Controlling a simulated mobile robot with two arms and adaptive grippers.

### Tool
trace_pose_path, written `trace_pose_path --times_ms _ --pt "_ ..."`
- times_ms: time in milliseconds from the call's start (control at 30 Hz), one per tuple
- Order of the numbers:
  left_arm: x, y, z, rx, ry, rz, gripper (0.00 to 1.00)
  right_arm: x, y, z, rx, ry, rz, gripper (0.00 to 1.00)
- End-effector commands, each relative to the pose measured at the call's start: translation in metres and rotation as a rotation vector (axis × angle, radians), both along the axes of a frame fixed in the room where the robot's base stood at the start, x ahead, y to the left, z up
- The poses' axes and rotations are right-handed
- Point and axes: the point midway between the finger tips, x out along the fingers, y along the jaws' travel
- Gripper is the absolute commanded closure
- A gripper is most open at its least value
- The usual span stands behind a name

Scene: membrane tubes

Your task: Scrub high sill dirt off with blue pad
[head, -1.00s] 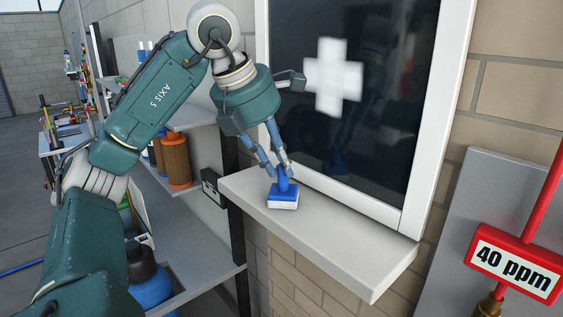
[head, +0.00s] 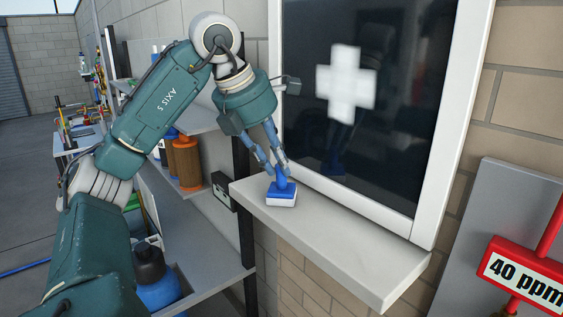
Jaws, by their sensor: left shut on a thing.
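The blue pad (head: 281,195) has a blue handle and top and a white lower layer. It sits on the left part of the high sill (head: 340,240), a pale ledge under a dark window. My left gripper (head: 280,173) is shut on the pad's handle from above, fingers pointing down. The pad appears to touch the sill's top. I see no clear dirt on the visible sill surface; the patch under the pad is hidden. My right gripper is not in view.
The dark window (head: 360,100) with a white cross and white frame rises behind the sill. A red "40 ppm" sign (head: 524,275) stands at the lower right. Shelves (head: 200,240) with an orange container (head: 187,163) and a blue bottle (head: 155,280) stand left. The sill's right part is clear.

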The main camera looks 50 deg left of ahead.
Motion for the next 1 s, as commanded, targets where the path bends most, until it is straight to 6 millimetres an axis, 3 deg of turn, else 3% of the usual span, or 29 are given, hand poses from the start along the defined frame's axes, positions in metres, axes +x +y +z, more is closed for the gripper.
trace_pose_path --times_ms 133,467,1000 --pt "0.0 0.009 0.0 0.001 0.002 0.001 1.0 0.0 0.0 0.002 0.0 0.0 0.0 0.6" --pt "0.0 0.008 -0.001 0.001 0.001 0.0 1.0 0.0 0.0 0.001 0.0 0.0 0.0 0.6" --pt "-0.002 -0.021 -0.001 0.0 0.002 -0.002 1.0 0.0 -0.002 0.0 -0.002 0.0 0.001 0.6"
